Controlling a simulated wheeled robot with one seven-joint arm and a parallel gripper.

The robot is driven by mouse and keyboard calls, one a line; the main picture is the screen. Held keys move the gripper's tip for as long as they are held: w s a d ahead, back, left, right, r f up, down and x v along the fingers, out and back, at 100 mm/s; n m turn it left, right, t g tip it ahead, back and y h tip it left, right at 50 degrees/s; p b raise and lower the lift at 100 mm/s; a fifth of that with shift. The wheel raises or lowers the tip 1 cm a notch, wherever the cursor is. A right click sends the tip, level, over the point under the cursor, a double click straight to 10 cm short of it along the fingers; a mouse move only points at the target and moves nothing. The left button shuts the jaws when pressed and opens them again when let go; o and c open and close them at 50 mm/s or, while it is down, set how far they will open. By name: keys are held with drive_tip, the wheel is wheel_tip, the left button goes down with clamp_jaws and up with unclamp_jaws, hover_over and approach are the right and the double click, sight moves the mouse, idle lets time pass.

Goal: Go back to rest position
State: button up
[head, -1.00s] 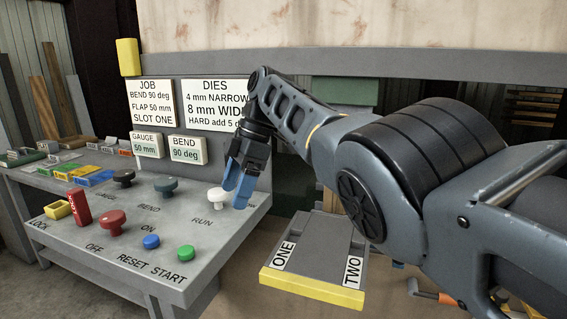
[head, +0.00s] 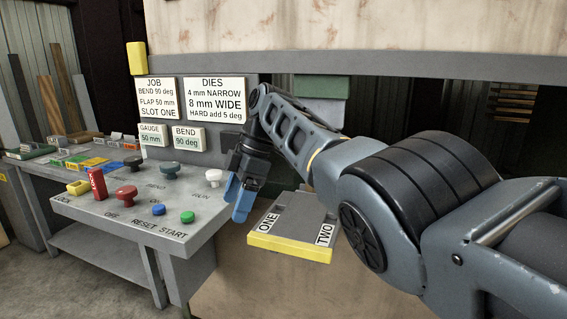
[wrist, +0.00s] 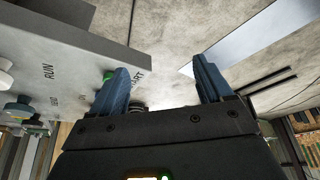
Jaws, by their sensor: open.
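My gripper (head: 241,199) has blue fingers and hangs pointing down just off the right edge of the grey control panel (head: 110,225) in the head view. In the wrist view the two fingers of my gripper (wrist: 160,85) stand wide apart with nothing between them. The panel's START corner shows behind the left finger there, with a green button (wrist: 108,76) partly hidden. In the head view the white RUN knob (head: 212,175) stands to the left of the gripper, apart from it.
A yellow-edged tray (head: 290,248) marked ONE and TWO lies right of the gripper. Sign boards (head: 213,99) stand behind the panel. A red lock piece (head: 97,183), coloured knobs and the green START button (head: 187,217) are on the panel. Floor is open at lower left.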

drive_tip(key=s+d+f+m+t+y, duration=0.1)
drive_tip(key=s+d+f+m+t, duration=0.15)
drive_tip(key=f, duration=1.25)
drive_tip(key=s+d+f+m+t+y, duration=0.1)
drive_tip(key=s+f+m, duration=0.3)
drive_tip(key=f, duration=1.1)
drive_tip(key=s+d+f+m+t, duration=0.2)
drive_tip(key=s+d+f+m, duration=0.15)
drive_tip(key=s+f, duration=0.35)
drive_tip(key=s+d+f+m+t, duration=0.3)
drive_tip(key=s+d+f, duration=0.15)
drive_tip(key=s, duration=0.45)
drive_tip(key=s+d+r+m+t+h, duration=0.2)
drive_tip(key=s+d+r+m, duration=0.15)
drive_tip(key=s+d, duration=0.55)
drive_tip(key=s+d+r+m+t+h, duration=0.2)
drive_tip(key=s+d+r+m+t, duration=0.15)
drive_tip(key=s, duration=0.95)
drive_tip(key=s+d+r+m+t, duration=0.1)
drive_tip(key=s+d+r, duration=0.1)
drive_tip(key=s+r, duration=0.2)
drive_tip(key=s+d+r+h, duration=0.1)
drive_tip(key=s+r, duration=0.3)
drive_tip(key=r, duration=0.7)
drive_tip(key=s+d+r+m+t+h, duration=0.1)
drive_tip(key=s+d+r, duration=0.3)
drive_tip(key=r, duration=0.3)
drive_tip(key=shift+s+r+m+t, duration=0.15)
drive_tip(key=shift+s+m+t, duration=0.15)
drive_tip(key=shift+s, duration=0.05)
